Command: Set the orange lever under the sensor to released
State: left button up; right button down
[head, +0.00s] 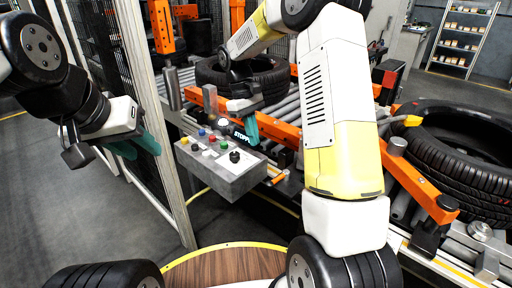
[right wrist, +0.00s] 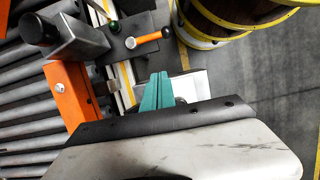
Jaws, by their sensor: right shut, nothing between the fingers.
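The orange lever (head: 278,179) is a small handle at the conveyor's near edge, right of the button box in the head view. In the right wrist view the lever (right wrist: 150,38) extends sideways from a grey metal mount, beyond my fingertips. My right gripper (head: 248,132) is over the button box and behind it, apart from the lever. Its teal fingers (right wrist: 156,92) are together and empty in the right wrist view. My left gripper (head: 136,148) hangs at the left, its teal fingers spread and empty. I cannot tell which part is the sensor.
One tyre (head: 262,82) lies on the rollers and another tyre (head: 460,150) is at the right. Orange rails (head: 408,178) edge the conveyor. A fence post stands at the left.

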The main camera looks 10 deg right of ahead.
aim_at(278, 180)
jog(key=shift+s+d+f, duration=0.65)
jog(key=shift+s+f, duration=0.25)
jog(key=shift+f, duration=0.75)
jog(key=shift+s+d+f, duration=0.7)
jog(key=shift+s+f, duration=0.15)
jog(key=shift+f, duration=0.75)
jog(key=shift+s+d+f, duration=0.65)
jog(key=shift+s+f, duration=0.25)
jog(key=shift+f, duration=0.75)
